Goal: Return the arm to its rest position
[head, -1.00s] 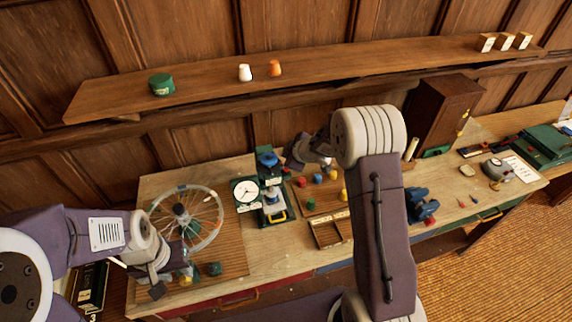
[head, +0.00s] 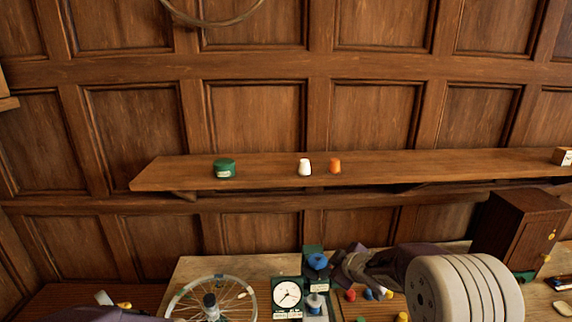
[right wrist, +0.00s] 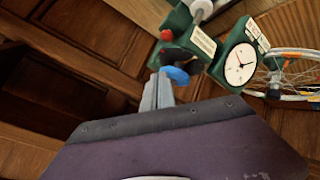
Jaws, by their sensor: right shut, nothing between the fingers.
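My right gripper (head: 342,266) shows in the head view at the bench's back, just right of the green stand with the blue knob. In the right wrist view its grey fingers (right wrist: 158,92) are together and hold nothing. My right arm's big pale joint (head: 465,290) fills the lower right of the head view and hides part of the bench. Of my left arm, only a purple piece (head: 110,315) shows at the bottom edge; its gripper is out of view.
The green stand (head: 315,262) and white dial (head: 287,294) are close to the right gripper. A spoked wheel (head: 212,300) is left of them. A dark wooden cabinet (head: 520,232) stands right. Above, a wall shelf (head: 420,168) holds a green tin (head: 224,168) and small white and orange pieces.

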